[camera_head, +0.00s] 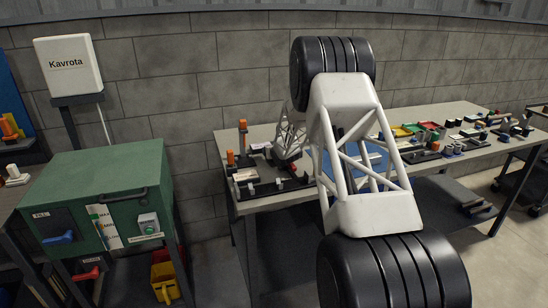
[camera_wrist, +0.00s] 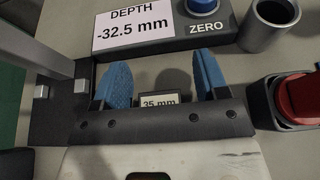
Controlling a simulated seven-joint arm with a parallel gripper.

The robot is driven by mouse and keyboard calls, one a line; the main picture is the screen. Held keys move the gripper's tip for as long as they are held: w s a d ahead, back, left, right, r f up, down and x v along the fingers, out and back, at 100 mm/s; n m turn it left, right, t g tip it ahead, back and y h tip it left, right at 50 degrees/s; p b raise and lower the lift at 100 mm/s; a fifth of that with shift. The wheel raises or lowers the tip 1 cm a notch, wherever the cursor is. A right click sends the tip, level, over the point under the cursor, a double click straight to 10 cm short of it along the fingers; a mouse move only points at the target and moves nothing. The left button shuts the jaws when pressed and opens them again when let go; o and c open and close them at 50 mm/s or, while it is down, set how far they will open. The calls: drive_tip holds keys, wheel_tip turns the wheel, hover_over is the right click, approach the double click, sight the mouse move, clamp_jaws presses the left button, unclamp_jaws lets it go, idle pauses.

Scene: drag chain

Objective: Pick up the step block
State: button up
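A small dark block with a pale label reading 35 mm (camera_wrist: 158,101) shows between the bases of my gripper's fingers in the wrist view. It is likely the step block, but its steps do not show. The gripper's dark bracket hides its near part. My gripper (camera_wrist: 163,62) is open, with its two blue fingers apart on either side of the block. No contact with the block can be made out. In the head view my arm reaches over the left part of the workbench (camera_head: 228,134), and the block cannot be picked out there.
A depth display (camera_wrist: 134,26) reading -32.5 mm lies beyond the fingers, with a blue button (camera_wrist: 203,7). A metal cylinder (camera_wrist: 268,28) and a red part (camera_wrist: 302,98) in a black holder stand right. A dark post stand (camera_wrist: 56,105) is close on the left.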

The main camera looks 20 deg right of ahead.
drive_tip(key=c, duration=1.2)
drive_tip(key=shift+o, duration=0.2)
drive_tip(key=shift+r, duration=0.25)
drive_tip(key=shift+r, duration=1.5)
drive_tip(key=s+a, duration=0.1)
drive_tip(key=s, duration=0.4)
drive_tip(key=s+r, duration=0.1)
drive_tip(key=s, duration=0.4)
drive_tip(key=s+a, duration=0.1)
drive_tip(key=s, duration=0.4)
drive_tip(key=shift+s+a+r, duration=0.3)
drive_tip(key=shift+s, duration=0.05)
drive_tip(key=w+a, duration=0.2)
drive_tip(key=a, duration=0.1)
drive_tip(key=w+a, duration=0.2)
drive_tip(key=a, duration=0.2)
drive_tip(key=w+a, duration=0.3)
drive_tip(key=shift+a+r, duration=0.2)
drive_tip(key=shift+r, duration=0.2)
